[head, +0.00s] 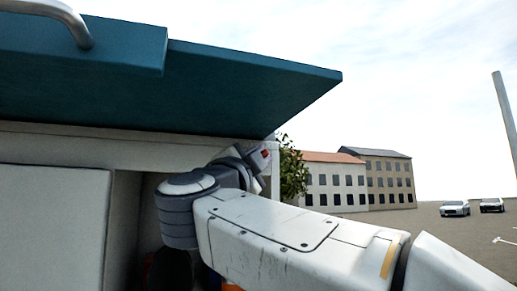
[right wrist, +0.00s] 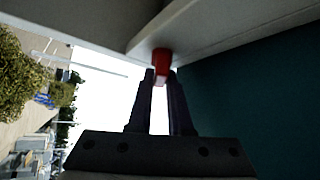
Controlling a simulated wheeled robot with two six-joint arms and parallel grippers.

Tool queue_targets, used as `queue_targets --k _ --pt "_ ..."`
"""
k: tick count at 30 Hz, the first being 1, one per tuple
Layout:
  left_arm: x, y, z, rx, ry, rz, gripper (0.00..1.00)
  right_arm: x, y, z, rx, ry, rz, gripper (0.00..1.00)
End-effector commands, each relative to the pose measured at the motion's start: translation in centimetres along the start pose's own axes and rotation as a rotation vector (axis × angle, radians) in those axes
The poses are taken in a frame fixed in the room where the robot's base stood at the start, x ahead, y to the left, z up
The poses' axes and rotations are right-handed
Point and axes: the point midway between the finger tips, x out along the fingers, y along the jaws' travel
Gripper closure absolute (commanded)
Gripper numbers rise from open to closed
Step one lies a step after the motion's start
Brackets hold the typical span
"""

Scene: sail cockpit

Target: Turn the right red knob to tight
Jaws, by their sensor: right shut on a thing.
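The red knob (right wrist: 161,58) sits under the edge of a pale panel in the right wrist view. My right gripper (right wrist: 160,78) is shut on it, with the two dark fingertips at its lower end. In the head view my right arm reaches from the lower right to the cabinet's right edge. Its fingertips and the knob's position cannot be made out clearly there. The knob's markings are not visible. My left gripper is not in view.
A teal panel (head: 230,85) overhangs the white cabinet (head: 50,225), with a metal handle (head: 72,22) at upper left. An open recess lies beside my arm. Buildings (head: 345,180), a bush and parked cars (head: 455,208) are far off.

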Motion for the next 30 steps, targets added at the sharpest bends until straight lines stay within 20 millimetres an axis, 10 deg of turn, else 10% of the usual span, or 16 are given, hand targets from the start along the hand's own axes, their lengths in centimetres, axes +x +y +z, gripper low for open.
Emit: queue_targets --k 30 --pt "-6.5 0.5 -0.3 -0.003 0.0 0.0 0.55 0.0 0.3 0.0 0.44 0.003 0.444 1.0"
